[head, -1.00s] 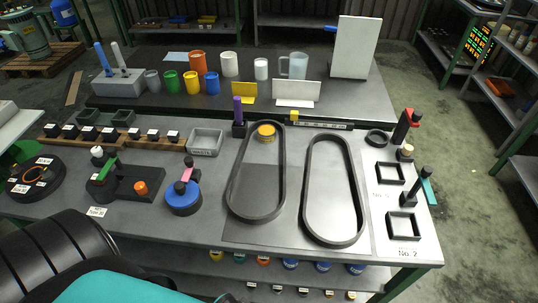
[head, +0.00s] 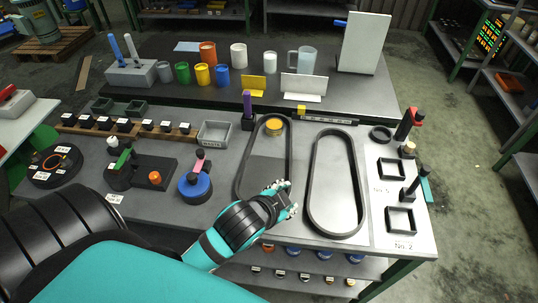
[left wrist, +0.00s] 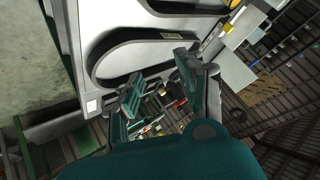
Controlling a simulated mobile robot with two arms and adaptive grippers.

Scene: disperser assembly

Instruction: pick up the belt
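Two long black oval loops lie flat on the table, a left loop (head: 240,178) and a right loop (head: 312,190). They look belt-like, but I cannot tell which one is the belt. My left gripper (head: 287,200) is over the front right part of the left loop, beside the gap between the loops, and covers part of that loop. In the left wrist view my gripper (left wrist: 160,78) has its two fingers well apart with nothing held. A black loop (left wrist: 95,62) shows just beyond them. My right gripper is not in view.
An orange-yellow round part (head: 274,126) sits inside the left loop's far end. A purple-handled tool (head: 247,108) stands near it. A blue round part (head: 195,187) is left of my arm. Black square frames (head: 400,219) lie to the right. The right loop's inside is clear.

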